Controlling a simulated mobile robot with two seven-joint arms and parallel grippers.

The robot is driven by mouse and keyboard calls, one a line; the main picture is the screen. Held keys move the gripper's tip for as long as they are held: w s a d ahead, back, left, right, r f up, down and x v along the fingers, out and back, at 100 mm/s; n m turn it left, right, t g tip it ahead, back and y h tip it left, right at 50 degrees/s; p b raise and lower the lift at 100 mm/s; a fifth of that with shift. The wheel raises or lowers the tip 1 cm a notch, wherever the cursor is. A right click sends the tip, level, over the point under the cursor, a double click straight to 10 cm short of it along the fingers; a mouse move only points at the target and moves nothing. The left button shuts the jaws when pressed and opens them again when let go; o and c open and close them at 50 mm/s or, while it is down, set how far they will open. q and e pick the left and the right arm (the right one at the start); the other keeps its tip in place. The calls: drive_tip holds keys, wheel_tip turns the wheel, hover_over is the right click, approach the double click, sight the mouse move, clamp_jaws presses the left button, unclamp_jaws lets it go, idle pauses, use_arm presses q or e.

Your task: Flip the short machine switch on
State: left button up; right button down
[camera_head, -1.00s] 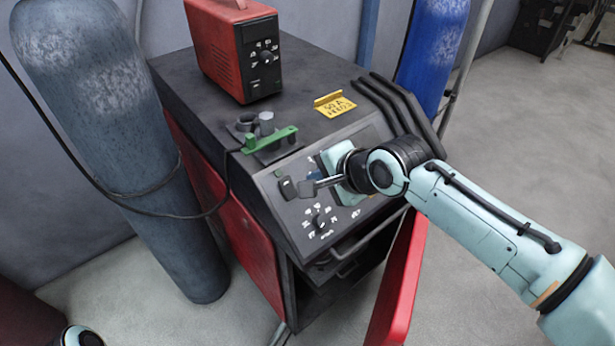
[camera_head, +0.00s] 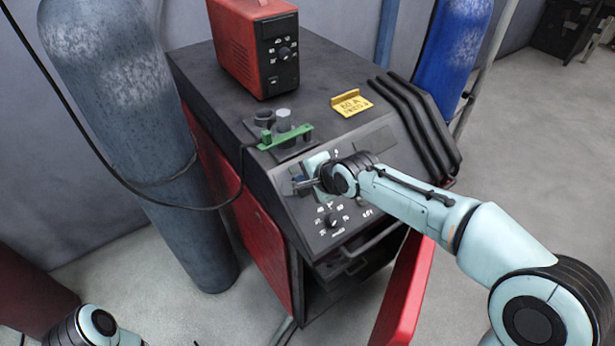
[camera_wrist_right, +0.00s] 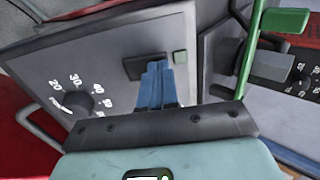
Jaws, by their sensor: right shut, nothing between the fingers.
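In the head view the right gripper (camera_head: 295,186) is at the panel's upper left and hides the switch. The switch's on or off position is not clear. My left gripper is out of view; only a piece of my left arm shows at the bottom left.
A numbered knob (camera_head: 333,220) is below the gripper on the panel. A green bar (camera_head: 285,137), a yellow sign (camera_head: 351,103) and a red unit (camera_head: 254,48) are on the machine top. Gas cylinders (camera_head: 130,140) (camera_head: 452,55) stand on both sides. A red door (camera_head: 405,290) hangs open.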

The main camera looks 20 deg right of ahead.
drive_tip(key=shift+w+a+r+g+p, duration=0.2)
drive_tip(key=shift+w+g+p, duration=0.2)
drive_tip(key=shift+p, duration=0.6)
drive_tip(key=shift+d+f, duration=0.1)
drive_tip(key=shift+f, duration=0.3)
drive_tip(key=shift+s, duration=0.15)
drive_tip(key=shift+s+f+b, duration=0.35)
drive_tip(key=shift+f+b, duration=0.1)
drive_tip(key=shift+b, duration=0.3)
drive_tip(key=shift+s+d+f, duration=0.15)
drive_tip(key=shift+s+d, duration=0.05)
drive_tip(key=shift+s, duration=0.15)
